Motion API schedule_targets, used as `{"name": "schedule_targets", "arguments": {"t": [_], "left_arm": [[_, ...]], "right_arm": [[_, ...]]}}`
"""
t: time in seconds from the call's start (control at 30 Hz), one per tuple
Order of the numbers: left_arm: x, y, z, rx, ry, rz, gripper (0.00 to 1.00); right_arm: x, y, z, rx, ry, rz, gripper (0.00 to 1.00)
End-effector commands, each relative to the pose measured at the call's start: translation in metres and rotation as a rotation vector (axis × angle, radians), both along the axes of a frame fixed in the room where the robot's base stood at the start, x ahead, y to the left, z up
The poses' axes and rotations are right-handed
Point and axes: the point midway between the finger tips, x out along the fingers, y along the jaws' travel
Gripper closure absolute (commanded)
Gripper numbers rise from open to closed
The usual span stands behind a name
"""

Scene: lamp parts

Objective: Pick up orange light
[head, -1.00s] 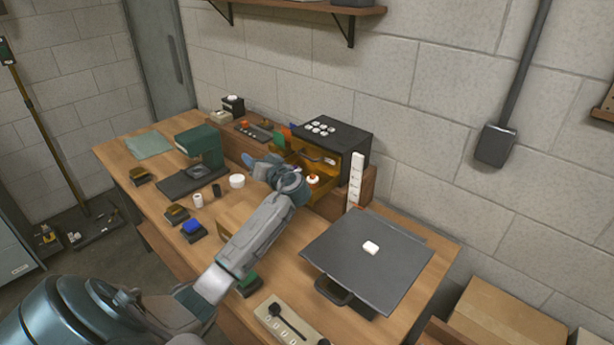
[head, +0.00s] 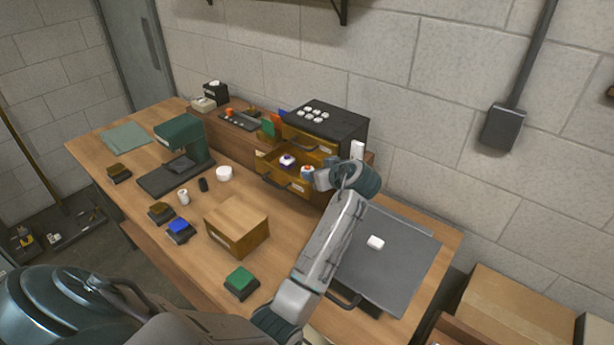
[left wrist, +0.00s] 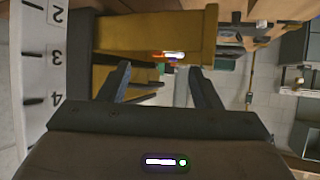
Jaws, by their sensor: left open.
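The orange light (head: 307,171), small with a white top, sits in the right part of an open amber drawer (head: 283,183) in the head view. A second light (head: 287,160), white and blue-purple, sits to its left in the drawer. My left gripper (head: 321,179) is just right of the orange light, at the drawer's right end, with its jaws open. In the left wrist view its fingers (left wrist: 160,85) are apart with nothing held. A small white and orange-red thing (left wrist: 173,55) shows beyond them at the drawer wall; I cannot tell its details. My right gripper is out of view.
A black cabinet (head: 330,124) with white buttons stands over the drawer. A numbered white strip (left wrist: 44,60) stands close beside my left gripper. A dark panel (head: 400,255) lies to the right. A cardboard box (head: 238,225) and a green block (head: 241,281) are in front.

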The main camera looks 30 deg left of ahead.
Motion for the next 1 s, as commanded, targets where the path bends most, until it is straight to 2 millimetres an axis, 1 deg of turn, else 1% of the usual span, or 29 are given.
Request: {"name": "schedule_targets", "arguments": {"t": [0.23,0.5,0.73,0.77,0.8,1.0], "left_arm": [[0.008,0.014,-0.007,0.002,0.0,0.0,0.42],[0.025,0.044,-0.024,0.001,0.0,0.001,0.42],[0.026,0.046,-0.023,-0.001,0.0,-0.001,0.42],[0.026,0.046,-0.023,-0.001,0.0,-0.001,0.44],[0.026,0.046,-0.023,-0.001,0.0,-0.001,0.52],[0.026,0.046,-0.023,-0.001,0.0,-0.001,0.9]], "right_arm": [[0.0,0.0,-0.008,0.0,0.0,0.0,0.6],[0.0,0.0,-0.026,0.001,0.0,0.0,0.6],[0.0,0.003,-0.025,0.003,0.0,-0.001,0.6],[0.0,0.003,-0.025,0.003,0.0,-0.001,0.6],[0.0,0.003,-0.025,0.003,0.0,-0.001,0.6],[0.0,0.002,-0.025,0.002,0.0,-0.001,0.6]]}}
